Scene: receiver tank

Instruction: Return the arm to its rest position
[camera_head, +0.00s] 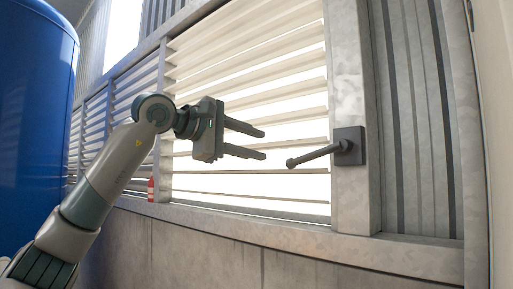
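My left gripper (262,143) is raised in the middle of the view, in front of the slatted window. Its two dark fingers point right and stand apart with nothing between them. The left arm (110,175) reaches up to it from the lower left corner. A dark lever handle (315,157) on a square plate (349,146) is fixed to the grey post, to the right of the fingertips. A visible gap lies between the fingers and the lever's knobbed end. My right gripper is not in view.
A large blue tank (35,120) stands at the left edge. Bright louvres (250,95) fill the wall behind the arm, above a concrete sill (240,225). A small red object (151,189) sits by the sill behind the arm. Ribbed metal panelling (418,120) is at the right.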

